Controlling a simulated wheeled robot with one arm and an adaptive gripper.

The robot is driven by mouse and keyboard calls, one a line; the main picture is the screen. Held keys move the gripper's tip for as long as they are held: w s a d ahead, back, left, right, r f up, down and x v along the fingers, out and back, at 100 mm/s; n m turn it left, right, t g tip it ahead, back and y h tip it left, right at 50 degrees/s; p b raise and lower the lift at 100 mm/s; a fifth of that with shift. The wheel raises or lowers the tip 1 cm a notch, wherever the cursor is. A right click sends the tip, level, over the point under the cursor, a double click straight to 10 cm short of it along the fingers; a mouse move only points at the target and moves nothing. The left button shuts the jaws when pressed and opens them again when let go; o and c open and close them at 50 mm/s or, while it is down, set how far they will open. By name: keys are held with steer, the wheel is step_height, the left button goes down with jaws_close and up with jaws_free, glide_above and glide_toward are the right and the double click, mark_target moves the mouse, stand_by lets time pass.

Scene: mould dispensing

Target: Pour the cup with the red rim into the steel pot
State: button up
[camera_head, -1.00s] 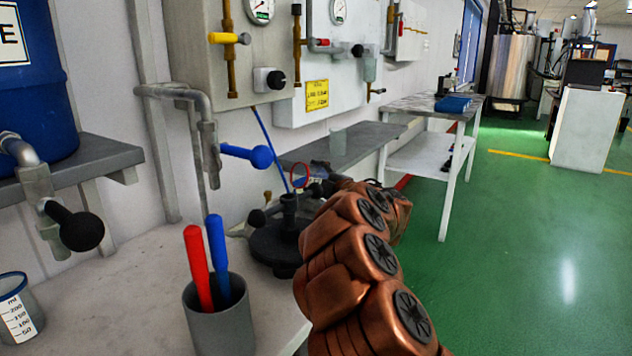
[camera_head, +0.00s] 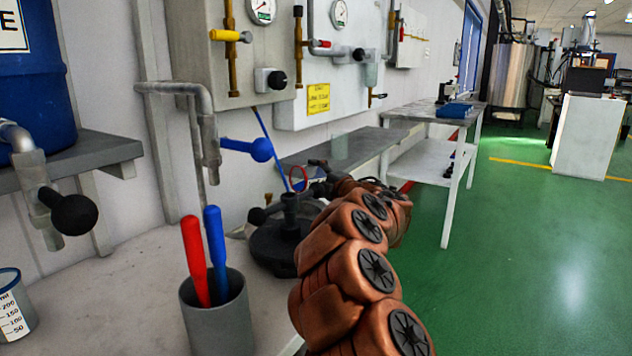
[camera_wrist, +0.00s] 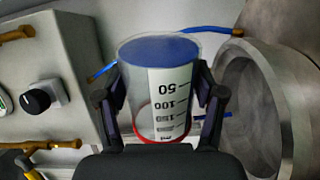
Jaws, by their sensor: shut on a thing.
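The red-rimmed cup (camera_wrist: 160,95) is clear with a white scale label. In the wrist view its red rim is at the bottom, its numbers are upside down, and blue shows at the opposite end. My gripper (camera_wrist: 163,104) is shut on its sides. In the head view the red rim (camera_head: 298,179) shows as a small ring beyond my copper-coloured arm, which hides much of my gripper. A large round steel vessel, apparently the steel pot (camera_wrist: 285,110), lies right of the cup in the wrist view, apart from it. I cannot make it out in the head view.
A grey holder (camera_head: 216,318) with red and blue handles stands on the bench near a blue-rimmed cup (camera_head: 12,305). A dark round stand (camera_head: 283,245) is behind. Wall panels, a blue-handled tap (camera_head: 261,150) and a grey shelf (camera_head: 365,142) line the wall.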

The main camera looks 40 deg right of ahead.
steer(key=shift+a+r+n, duration=0.1)
steer(key=shift+n, duration=0.2)
steer(key=shift+a+r+n+b, duration=0.4)
steer(key=shift+r+n+b, duration=0.3)
steer(key=shift+n+b, duration=0.5)
steer(key=shift+r, duration=0.1)
steer(key=shift+n+b, duration=0.55)
steer(key=shift+n, duration=0.15)
stand_by(5.7)
